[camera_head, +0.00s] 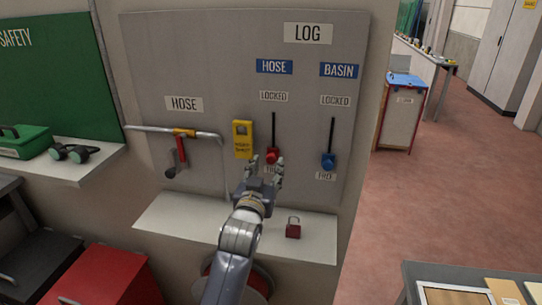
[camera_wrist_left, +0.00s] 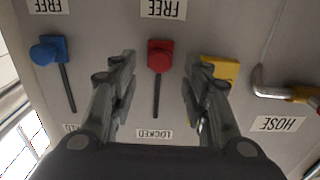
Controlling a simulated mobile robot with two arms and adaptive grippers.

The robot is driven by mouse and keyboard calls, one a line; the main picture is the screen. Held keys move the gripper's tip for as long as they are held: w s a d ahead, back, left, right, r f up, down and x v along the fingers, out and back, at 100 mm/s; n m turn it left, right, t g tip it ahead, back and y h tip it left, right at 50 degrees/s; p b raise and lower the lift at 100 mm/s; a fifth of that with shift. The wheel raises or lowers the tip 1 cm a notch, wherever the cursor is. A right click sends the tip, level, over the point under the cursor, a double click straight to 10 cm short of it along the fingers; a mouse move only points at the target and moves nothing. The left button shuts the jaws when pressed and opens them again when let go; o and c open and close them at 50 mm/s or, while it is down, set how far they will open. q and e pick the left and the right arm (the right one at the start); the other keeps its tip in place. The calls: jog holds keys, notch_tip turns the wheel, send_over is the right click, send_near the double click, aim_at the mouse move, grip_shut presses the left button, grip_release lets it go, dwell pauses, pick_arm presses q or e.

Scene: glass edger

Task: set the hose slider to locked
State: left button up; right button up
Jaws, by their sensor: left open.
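The hose slider is a red knob (camera_head: 272,156) on a dark vertical slot under the blue HOSE sign (camera_head: 274,66). It sits at the lower end of the slot, by the FREE label, with the LOCKED label (camera_head: 273,96) at the top. My left gripper (camera_head: 267,168) is open in front of the panel by the red knob. In the left wrist view, which is upside down, the red knob (camera_wrist_left: 159,56) shows between the two spread fingers (camera_wrist_left: 162,75); I cannot tell if they touch it. The right gripper is not in view.
The blue basin slider (camera_head: 328,160) is right of the red one, also at FREE. A yellow tag (camera_head: 242,139) hangs close on the left. A pipe with a red-handled valve (camera_head: 180,150) is further left. A red padlock (camera_head: 293,228) stands on the shelf (camera_head: 180,228) below.

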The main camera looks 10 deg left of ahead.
aim_at(271, 160)
pick_arm(q)
jog(key=shift+w+p, duration=0.6)
jog(key=shift+w, duration=2.15)
